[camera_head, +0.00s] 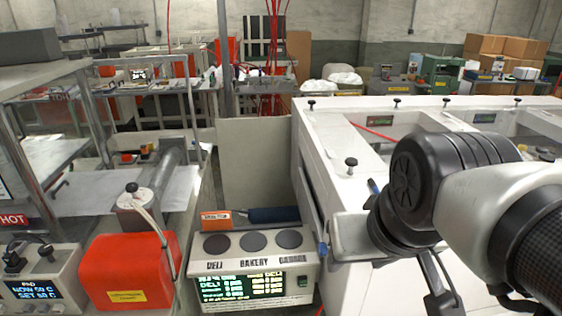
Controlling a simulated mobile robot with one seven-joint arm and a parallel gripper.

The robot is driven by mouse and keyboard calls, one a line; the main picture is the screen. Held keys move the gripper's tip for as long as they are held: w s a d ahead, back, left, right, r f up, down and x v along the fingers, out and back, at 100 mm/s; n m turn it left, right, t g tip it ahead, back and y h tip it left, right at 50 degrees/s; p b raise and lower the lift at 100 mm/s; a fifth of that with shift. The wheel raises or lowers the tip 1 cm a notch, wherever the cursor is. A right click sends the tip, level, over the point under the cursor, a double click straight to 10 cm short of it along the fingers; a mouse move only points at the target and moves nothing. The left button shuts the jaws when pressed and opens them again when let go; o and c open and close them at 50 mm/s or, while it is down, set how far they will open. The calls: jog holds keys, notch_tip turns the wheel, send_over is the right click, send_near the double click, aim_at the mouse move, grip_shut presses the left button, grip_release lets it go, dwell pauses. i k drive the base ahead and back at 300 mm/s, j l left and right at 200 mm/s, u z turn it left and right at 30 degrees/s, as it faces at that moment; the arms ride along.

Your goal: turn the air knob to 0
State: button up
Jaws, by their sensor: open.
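No control in the head view carries a readable "air" label or a 0 mark, so I cannot tell which is the air knob. A black knob-like post (351,163) stands on the white cabinet (330,135), just left of my arm's black joint. Several similar small black posts line the cabinet's far edge. My gripper (348,220) is partly in view at the cabinet's near left side, with blue tips standing apart. It is open, and I see nothing held in it. My arm hides much of the cabinet's right part.
A sealing unit (255,262) with three dark discs and a lit screen stands left of the cabinet. A red box (130,270) and a temperature unit (42,285) with a display sit further left. A metal rack (90,110) stands at the left. Cardboard boxes (500,48) are at the back right.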

aim_at(322, 248)
jog(key=k+j+z, duration=0.35)
jog(key=k+j, duration=0.2)
jog(key=k, duration=0.2)
jog(key=i+j+z, duration=0.1)
jog(key=i, duration=0.3)
jog(key=i+j, duration=0.15)
jog(key=i, duration=0.3)
jog(key=l+z, duration=0.05)
